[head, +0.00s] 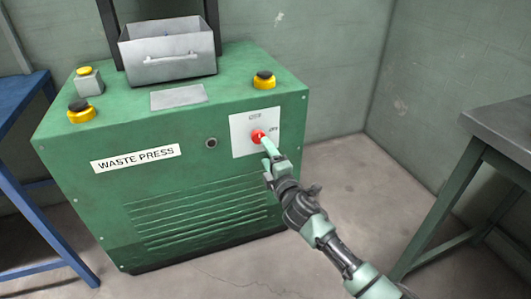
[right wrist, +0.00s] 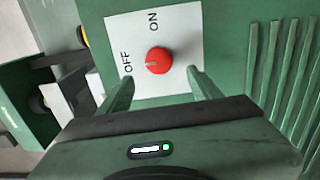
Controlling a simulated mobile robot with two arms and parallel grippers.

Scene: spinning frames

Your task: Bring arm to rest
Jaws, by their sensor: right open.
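A green machine marked WASTE PRESS (head: 105,190) stands against the wall in the head view. A white plate (head: 240,140) on its front carries a red round knob (head: 258,136). In the right wrist view the knob (right wrist: 158,61) sits between OFF and ON labels, and its pale mark seems to point toward OFF. My right gripper (head: 267,146) is at the knob in the head view. In the right wrist view its two fingers (right wrist: 159,82) are apart, one on each side just below the knob, with nothing held. My left gripper is not visible.
A grey metal drawer-like bin (head: 168,62) and yellow-and-black buttons (head: 264,80) are on the machine's top. A blue frame table (head: 28,150) stands at left and a grey-topped table (head: 500,130) at right. Open floor (head: 345,180) lies between the machine and the right table.

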